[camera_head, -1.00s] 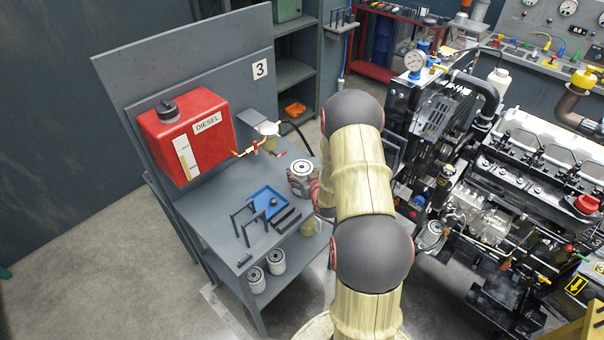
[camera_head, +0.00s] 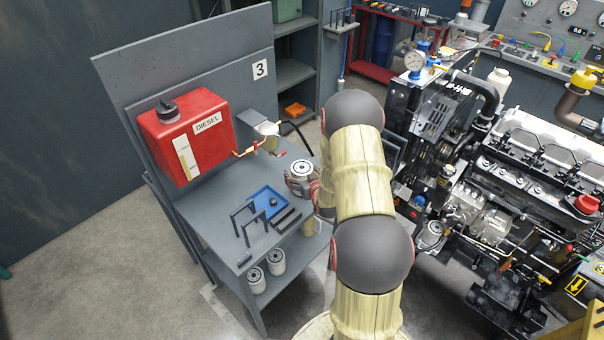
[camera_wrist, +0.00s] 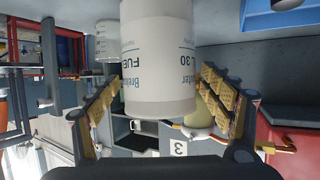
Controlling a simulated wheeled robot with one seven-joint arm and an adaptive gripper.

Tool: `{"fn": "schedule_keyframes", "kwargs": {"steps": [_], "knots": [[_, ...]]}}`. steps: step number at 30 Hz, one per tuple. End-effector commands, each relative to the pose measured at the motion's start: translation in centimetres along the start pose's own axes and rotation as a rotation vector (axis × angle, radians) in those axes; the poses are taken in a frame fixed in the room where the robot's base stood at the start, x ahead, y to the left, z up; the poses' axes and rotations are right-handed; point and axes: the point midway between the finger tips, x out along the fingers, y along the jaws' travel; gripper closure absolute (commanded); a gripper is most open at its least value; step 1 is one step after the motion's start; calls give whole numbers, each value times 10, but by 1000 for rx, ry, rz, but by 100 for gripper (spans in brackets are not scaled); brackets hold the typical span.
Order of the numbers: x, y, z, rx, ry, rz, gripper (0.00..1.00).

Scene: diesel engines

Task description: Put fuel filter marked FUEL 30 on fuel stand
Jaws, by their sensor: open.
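A white cylindrical filter (camera_head: 302,168) with a dark-centred top stands at the bench's right edge. In the wrist view, which looks upside down, the same filter (camera_wrist: 158,60) shows inverted lettering that reads FUEL and 30. My gripper (camera_wrist: 160,82) is open, with one finger on each side of this filter; contact cannot be told. In the head view my gripper (camera_head: 300,186) is partly hidden by my arm. The fuel stand is the grey bench (camera_head: 200,215) with a back panel, a red DIESEL tank (camera_head: 187,136) and a filter head with brass pipes (camera_head: 267,129).
A blue tray (camera_head: 262,193) and dark racks (camera_head: 284,219) lie on the bench near the filter. A diesel engine (camera_head: 520,180) stands to the right.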

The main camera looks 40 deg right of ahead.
Motion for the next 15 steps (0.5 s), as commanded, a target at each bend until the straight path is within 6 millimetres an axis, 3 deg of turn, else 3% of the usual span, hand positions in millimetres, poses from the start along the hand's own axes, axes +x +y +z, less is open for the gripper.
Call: {"fn": "schedule_keyframes", "kwargs": {"steps": [15], "knots": [[-93,1,-2,0,1,1,20]]}}
